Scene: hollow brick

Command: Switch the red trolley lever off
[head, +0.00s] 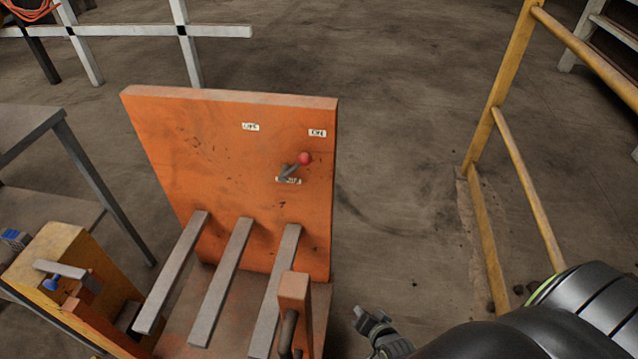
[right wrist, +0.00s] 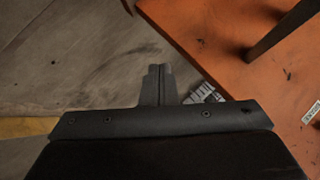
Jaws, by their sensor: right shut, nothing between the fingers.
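The red-knobbed lever (head: 304,158) sits on the upright orange panel (head: 215,160) of the trolley in the head view. It leans up and right, toward the ON label (head: 317,132). The OFF label (head: 250,127) is to the upper left. My right gripper (head: 364,316) is below and right of the panel, apart from the lever. Its fingers (right wrist: 158,83) are shut and empty in the right wrist view, beside the orange panel (right wrist: 240,60). My left gripper is out of view.
Grey bars (head: 222,280) stick out from the panel's base, and an orange post (head: 294,290) stands near the front. A yellow railing (head: 515,145) is at the right. A yellow block (head: 50,255) is at the lower left. The floor between panel and railing is open.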

